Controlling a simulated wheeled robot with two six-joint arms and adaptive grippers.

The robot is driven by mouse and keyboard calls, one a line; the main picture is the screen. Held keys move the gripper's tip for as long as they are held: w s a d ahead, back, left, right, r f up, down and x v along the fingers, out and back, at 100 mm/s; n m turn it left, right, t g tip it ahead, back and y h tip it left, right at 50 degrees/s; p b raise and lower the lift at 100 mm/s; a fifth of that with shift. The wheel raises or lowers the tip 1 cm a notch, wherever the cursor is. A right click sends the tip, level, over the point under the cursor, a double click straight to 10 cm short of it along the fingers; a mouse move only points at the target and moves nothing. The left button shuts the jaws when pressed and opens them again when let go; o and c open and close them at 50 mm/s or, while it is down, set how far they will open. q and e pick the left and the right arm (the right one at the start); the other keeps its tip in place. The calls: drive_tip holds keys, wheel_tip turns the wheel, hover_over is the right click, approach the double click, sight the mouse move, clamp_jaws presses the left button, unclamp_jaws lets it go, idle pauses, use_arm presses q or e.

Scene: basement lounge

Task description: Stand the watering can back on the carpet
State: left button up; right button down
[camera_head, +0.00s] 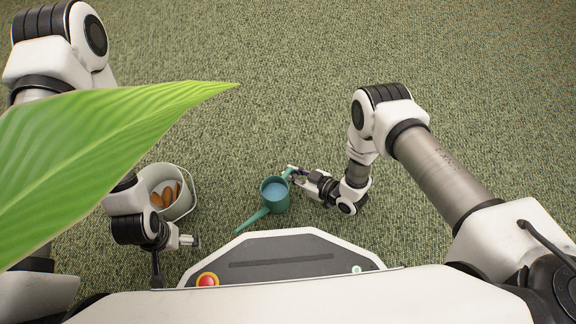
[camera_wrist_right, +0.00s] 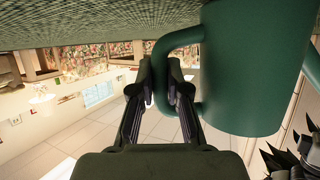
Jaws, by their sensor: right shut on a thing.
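The green watering can (camera_head: 275,207) is roughly upright, its open top facing my head camera and blue showing inside. Its spout points to the lower left. My right gripper (camera_head: 292,173) is shut on the can's handle; in the right wrist view the handle (camera_wrist_right: 168,48) passes between the fingers (camera_wrist_right: 160,85), with the can body (camera_wrist_right: 255,70) to the right. I cannot tell whether the base touches the carpet (camera_head: 290,90). My left gripper (camera_head: 190,240) is low beside the bucket, apart from the can; its opening is unclear.
A pale bucket (camera_head: 186,207) with orange-brown things inside stands left of the can, partly behind my left arm. A large green leaf (camera_head: 90,140) covers the left of the head view. The carpet beyond the can is clear.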

drive_tip(key=shift+w+f, duration=0.1)
drive_tip(key=shift+f, duration=0.2)
drive_tip(key=shift+r, duration=0.15)
drive_tip(key=shift+f, duration=0.2)
drive_tip(key=c, duration=1.2)
unclamp_jaws()
use_arm(q)
drive_tip(key=shift+w+f, duration=0.1)
drive_tip(key=shift+f, duration=0.1)
use_arm(e)
drive_tip(key=shift+o, duration=0.2)
drive_tip(key=shift+r, duration=0.1)
